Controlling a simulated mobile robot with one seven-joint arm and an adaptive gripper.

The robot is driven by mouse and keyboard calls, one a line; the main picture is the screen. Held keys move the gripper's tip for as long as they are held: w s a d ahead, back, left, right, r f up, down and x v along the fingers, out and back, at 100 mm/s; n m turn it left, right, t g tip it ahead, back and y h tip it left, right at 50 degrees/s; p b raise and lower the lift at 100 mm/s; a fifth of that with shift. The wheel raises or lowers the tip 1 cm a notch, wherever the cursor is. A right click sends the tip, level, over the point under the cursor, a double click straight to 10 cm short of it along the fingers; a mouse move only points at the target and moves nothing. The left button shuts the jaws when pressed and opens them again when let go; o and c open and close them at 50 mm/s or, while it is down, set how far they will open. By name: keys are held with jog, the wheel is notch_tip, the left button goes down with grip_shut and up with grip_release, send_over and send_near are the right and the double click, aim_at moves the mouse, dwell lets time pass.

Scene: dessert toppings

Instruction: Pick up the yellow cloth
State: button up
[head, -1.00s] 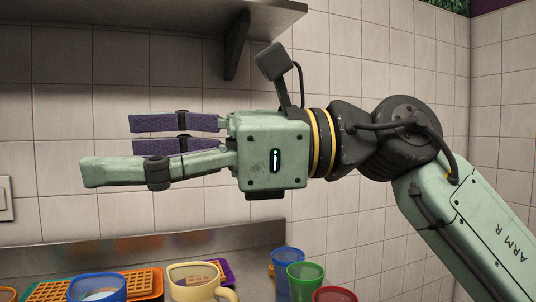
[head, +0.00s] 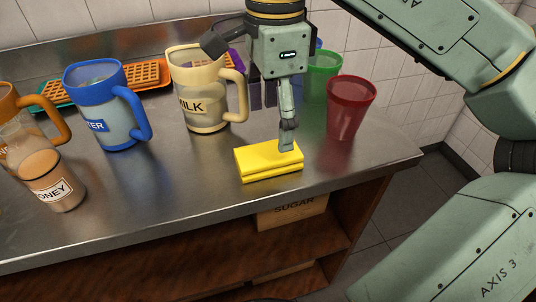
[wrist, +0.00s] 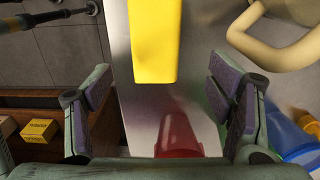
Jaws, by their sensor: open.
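The yellow cloth (head: 262,165) lies folded on the metal counter near its front edge in the head view. In the wrist view the cloth (wrist: 155,40) is at top centre, in line with the gap between my fingers. My gripper (head: 274,128) points down at the cloth's back right side, with one finger overlapping the cloth in the picture. I cannot tell whether that finger touches it. In the wrist view my gripper (wrist: 160,88) is open, its purple-padded fingers wide apart and nothing held between them.
The milk jug (head: 205,95) stands close behind and left of the cloth. A red cup (head: 350,108) and a green cup (head: 323,75) stand right of my gripper. A blue jug (head: 110,105) and a honey bottle (head: 45,175) are left. The counter (head: 180,185) is bare left of the cloth.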

aim_at(268, 151)
jog(key=f, duration=0.2)
jog(key=s+f, duration=0.1)
jog(key=f, duration=0.1)
jog(key=shift+a+f+p, duration=0.1)
jog(key=shift+a+p, duration=0.2)
jog(key=shift+a, duration=0.1)
jog(key=shift+f, duration=0.55)
jog(key=shift+c, duration=0.5)
jog(key=c, duration=1.1)
